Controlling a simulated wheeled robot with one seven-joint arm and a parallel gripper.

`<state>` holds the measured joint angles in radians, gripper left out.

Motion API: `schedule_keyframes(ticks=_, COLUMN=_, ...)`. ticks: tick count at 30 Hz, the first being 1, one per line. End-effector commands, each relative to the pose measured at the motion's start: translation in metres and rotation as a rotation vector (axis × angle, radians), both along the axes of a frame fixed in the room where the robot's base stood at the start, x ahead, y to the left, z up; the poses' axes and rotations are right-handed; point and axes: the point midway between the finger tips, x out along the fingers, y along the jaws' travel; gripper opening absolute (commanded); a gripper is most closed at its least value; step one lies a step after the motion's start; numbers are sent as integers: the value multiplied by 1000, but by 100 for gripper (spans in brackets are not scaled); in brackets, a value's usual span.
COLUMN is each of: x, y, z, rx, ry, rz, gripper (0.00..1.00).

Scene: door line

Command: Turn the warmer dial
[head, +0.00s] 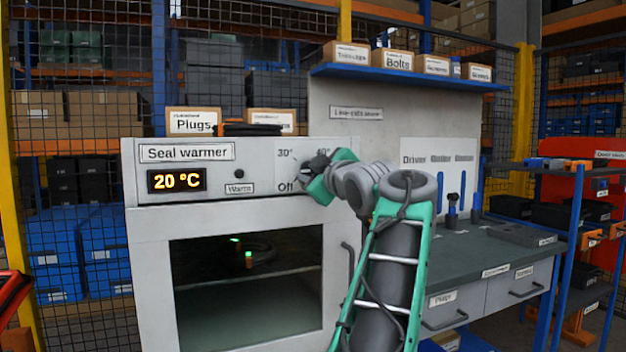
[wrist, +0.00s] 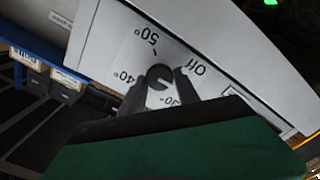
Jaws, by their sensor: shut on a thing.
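The seal warmer (head: 228,208) is a pale grey cabinet with a glass door, and its display (head: 177,180) reads 20 °C. Its dial (wrist: 158,73) is a small dark round knob, ringed by the marks Off, 30°, 40° and 50° in the wrist view. My gripper (wrist: 163,84) has one dark finger on each side of the dial and is shut on it. In the head view my gripper (head: 313,166) is at the warmer's upper right and covers most of the dial. I cannot tell for sure which mark the dial points to.
The warmer's door is closed, with a dark handle (head: 347,262) below my gripper. A workbench (head: 470,250) with drawers and upright tools stands to the right. A blue shelf (head: 405,77) with labelled boxes hangs above it. A Plugs box (head: 193,121) sits on the warmer.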

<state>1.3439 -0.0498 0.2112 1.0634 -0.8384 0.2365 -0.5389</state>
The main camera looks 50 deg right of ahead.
Motion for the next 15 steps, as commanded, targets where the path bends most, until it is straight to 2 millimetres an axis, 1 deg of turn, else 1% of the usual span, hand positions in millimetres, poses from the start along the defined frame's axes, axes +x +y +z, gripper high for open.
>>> schedule_keyframes(ticks=1, x=0, y=-1, z=-4, rx=-36, ry=21, rz=-1, gripper=0)
schedule_keyframes(ticks=15, x=0, y=-1, z=-4, rx=-411, ry=246, rz=-2, gripper=0)
